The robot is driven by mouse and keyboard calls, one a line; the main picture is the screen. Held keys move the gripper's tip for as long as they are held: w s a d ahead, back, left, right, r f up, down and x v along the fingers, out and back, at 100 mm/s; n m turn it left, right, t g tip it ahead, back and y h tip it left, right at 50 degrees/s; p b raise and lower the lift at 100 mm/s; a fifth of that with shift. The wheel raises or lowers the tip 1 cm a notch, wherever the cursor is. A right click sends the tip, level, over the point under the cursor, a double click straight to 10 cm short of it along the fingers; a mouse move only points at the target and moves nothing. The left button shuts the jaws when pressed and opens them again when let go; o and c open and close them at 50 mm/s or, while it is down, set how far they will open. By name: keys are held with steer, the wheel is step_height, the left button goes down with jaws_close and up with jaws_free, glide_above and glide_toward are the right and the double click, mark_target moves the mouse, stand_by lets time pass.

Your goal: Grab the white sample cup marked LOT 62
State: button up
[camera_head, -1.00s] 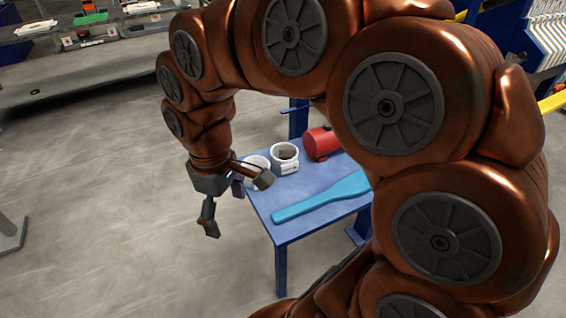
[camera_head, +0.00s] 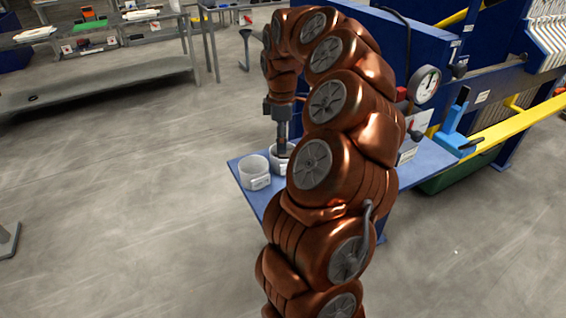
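Two white cups stand on the small blue table (camera_head: 245,196). The left white cup (camera_head: 255,174) is in full view, with a label on its front too small to read. The right white cup (camera_head: 275,163) is partly hidden by my arm and gripper, and its marking cannot be read. I cannot tell which cup is LOT 62. My gripper (camera_head: 282,149) points down at the right cup, its fingers at or inside the rim. The fingers overlap in this view, so whether they are open or closed on the wall is unclear.
The blue press frame (camera_head: 425,45) with a pressure gauge (camera_head: 425,84) and a yellow rail (camera_head: 520,125) stands behind right. A grey shelf bench (camera_head: 100,80) is at back left.

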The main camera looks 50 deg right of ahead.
mark_target(284, 158)
steer(key=shift+s+d+f+p, duration=0.15)
steer(key=shift+f+p, duration=0.2)
steer(key=shift+f, duration=1.5)
steer(key=shift+s+a+f+p, duration=0.1)
steer(key=shift+f+p, duration=0.2)
steer(key=shift+f, duration=1.55)
steer(key=shift+c, duration=0.2)
steer(key=shift+r, duration=0.1)
steer(key=c, duration=1)
